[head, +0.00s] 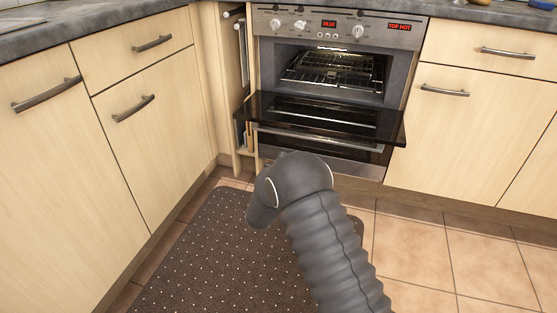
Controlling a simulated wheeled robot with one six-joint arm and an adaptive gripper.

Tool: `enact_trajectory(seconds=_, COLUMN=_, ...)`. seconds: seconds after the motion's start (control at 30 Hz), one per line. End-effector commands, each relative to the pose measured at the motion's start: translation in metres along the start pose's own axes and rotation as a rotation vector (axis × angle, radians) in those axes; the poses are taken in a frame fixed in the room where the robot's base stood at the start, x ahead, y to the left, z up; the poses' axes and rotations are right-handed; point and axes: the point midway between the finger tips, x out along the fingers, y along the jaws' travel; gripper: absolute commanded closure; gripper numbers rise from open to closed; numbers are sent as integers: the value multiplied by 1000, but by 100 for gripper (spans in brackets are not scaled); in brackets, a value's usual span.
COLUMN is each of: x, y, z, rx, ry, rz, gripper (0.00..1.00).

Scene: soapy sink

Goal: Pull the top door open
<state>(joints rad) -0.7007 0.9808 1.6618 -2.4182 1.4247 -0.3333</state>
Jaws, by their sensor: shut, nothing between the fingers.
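The top door (345,119) of the built-in oven (318,27) is dark glass. It is hinged down and stands out towards me, well open. The lit upper cavity with its wire racks (335,74) shows behind it. The lower oven door (350,167) is shut, and its upper part is partly hidden under the top door. My arm, in a grey ribbed sleeve, reaches up from the bottom of the head view to a spot in front of and below the door. My gripper itself is hidden, so I cannot tell whether it touches anything.
Pale wooden cupboards and drawers with bar handles stand at left (145,120) and right (480,135). A narrow open slot (239,60) is left of the oven. A dark dotted mat (200,255) lies on the tiled floor (420,260), which is clear at right.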

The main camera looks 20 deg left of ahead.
Motion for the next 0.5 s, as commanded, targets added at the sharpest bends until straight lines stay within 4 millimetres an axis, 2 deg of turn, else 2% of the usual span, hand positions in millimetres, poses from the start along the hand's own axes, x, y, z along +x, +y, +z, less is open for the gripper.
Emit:
enact_trajectory(seconds=0.33, x=65, y=1, z=0, rx=3, ry=-1, rz=0, gripper=100)
enact_trajectory(seconds=0.5, x=71, y=2, z=24, rx=4, ry=0, rz=3, gripper=100)
